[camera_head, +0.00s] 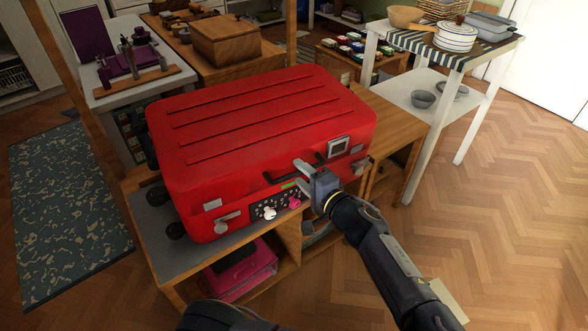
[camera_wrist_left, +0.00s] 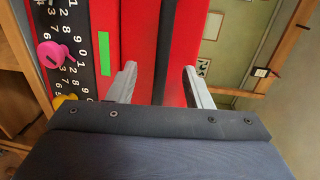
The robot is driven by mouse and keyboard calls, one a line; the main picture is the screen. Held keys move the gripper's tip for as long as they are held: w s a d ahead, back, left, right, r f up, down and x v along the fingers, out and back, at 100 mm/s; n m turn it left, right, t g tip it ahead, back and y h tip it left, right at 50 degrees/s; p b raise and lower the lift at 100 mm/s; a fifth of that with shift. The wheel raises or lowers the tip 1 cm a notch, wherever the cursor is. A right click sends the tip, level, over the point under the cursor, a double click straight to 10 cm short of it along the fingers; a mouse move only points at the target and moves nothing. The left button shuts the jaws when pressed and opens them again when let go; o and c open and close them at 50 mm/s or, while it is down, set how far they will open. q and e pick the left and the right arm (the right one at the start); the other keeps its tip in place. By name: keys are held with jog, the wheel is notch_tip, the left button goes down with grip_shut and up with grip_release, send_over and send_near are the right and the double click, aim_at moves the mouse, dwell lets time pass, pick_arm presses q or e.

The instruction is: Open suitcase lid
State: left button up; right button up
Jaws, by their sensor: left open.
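The red suitcase (camera_head: 262,125) lies flat with its ribbed lid (camera_head: 250,108) shut. Its front has two silver latches (camera_head: 228,217), a dark handle (camera_head: 283,175) and a black number panel (camera_head: 268,210) with white and pink knobs. My left gripper (camera_head: 301,177) is open at the front face, near the handle and lid seam. In the left wrist view, its fingers (camera_wrist_left: 160,84) stand either side of a dark strip against the red front (camera_wrist_left: 140,40); whether they touch it I cannot tell. The number panel (camera_wrist_left: 85,45), a pink knob and a green bar show at left. My right gripper is not in view.
The suitcase stands on a low wooden bench (camera_head: 170,258) with a pink box (camera_head: 240,272) underneath. A white table (camera_head: 440,95) with pots stands behind right, and a wooden box (camera_head: 225,40) behind. Open wooden floor (camera_head: 500,210) lies at right.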

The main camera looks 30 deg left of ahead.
pick_arm(q)
grip_shut()
dwell(0.6)
